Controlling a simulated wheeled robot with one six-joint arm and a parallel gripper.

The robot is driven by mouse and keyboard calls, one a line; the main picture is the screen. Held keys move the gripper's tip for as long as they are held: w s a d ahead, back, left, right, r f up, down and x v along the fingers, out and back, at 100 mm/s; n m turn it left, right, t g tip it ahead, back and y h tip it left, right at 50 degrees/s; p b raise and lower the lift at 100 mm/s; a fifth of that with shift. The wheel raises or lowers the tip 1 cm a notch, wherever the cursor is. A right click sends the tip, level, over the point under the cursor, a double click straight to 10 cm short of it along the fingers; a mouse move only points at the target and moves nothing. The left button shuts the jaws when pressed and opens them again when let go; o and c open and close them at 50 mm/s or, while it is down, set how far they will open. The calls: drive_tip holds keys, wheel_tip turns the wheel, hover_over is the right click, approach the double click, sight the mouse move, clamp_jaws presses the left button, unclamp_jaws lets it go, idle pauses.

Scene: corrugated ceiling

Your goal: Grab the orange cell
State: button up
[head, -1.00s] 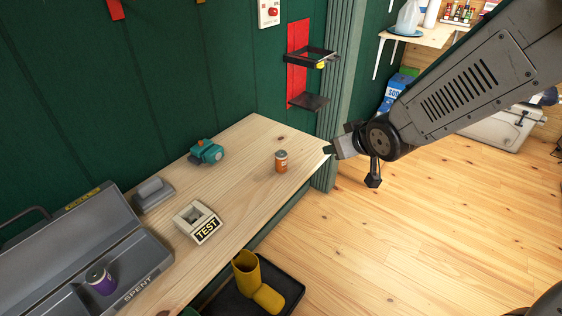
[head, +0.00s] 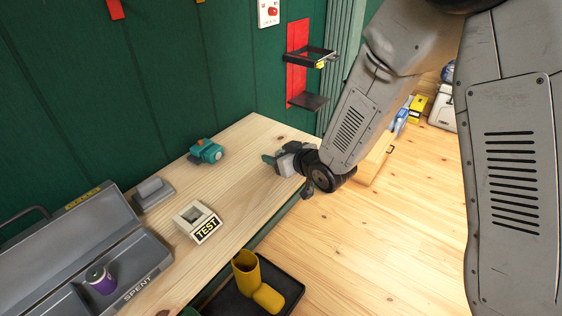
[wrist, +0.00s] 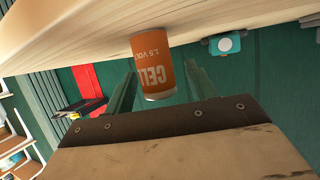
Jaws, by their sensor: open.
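The bench (head: 245,200) also holds a teal device (head: 206,151), a TEST block (head: 188,225), a grey block (head: 152,196) and a grey SPENT box (head: 120,262) with a purple cell (head: 100,280).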

drive_tip(key=shift+w+a+f, duration=0.2)
drive_tip(key=shift+w+a, duration=0.1)
drive_tip(key=shift+w, duration=0.1)
drive_tip(key=c, duration=1.2)
drive_tip(key=shift+o, duration=0.2)
drive_tip(key=shift+r, duration=0.2)
